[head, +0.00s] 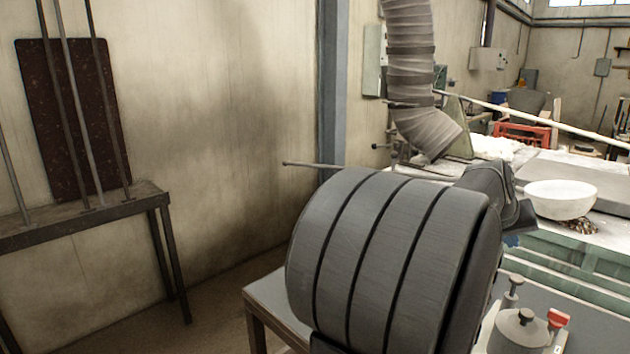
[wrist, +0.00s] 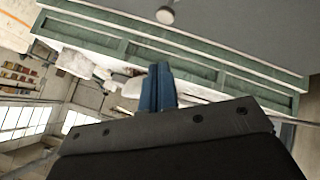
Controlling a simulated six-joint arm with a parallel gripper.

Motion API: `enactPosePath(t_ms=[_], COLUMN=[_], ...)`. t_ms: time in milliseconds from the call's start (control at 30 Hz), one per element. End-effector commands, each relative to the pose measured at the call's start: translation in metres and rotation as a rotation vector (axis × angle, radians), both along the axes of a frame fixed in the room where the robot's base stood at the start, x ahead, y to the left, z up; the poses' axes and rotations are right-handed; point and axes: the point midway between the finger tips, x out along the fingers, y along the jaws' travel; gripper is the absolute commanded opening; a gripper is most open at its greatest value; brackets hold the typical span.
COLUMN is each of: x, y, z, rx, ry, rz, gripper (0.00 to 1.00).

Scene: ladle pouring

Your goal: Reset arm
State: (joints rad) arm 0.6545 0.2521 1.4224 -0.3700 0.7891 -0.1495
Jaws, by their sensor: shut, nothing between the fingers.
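My gripper (wrist: 158,72) shows in the wrist view as blue fingers closed together, with nothing held between them. In the head view my own dark grey arm fills the lower middle and hides most of the gripper; only a small blue bit shows beside the arm's far end. A white bowl (head: 562,199) stands on the bench at the right of the head view, just right of that arm end. I cannot make out a ladle in either view.
A green-sided bench (head: 585,262) runs along the right. A grey lidded metal part (head: 522,330) and a red-topped piece (head: 558,318) stand at the lower right. A ribbed duct (head: 411,75) hangs behind the arm. A dark side table (head: 85,218) stands at the left wall.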

Motion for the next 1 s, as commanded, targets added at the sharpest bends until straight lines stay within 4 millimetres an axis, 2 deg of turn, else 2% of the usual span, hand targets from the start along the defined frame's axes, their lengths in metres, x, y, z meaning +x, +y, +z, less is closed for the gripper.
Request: enactPosePath(t_ms=[467, 1000], x=[-0.044, -0.099], y=[0.072, 0.148], z=[-0.008, -0.031], rx=[0.08, 0.174], ry=[-0.027, -0.049], rz=[0.01, 0.018], gripper=[0.0, 0.0])
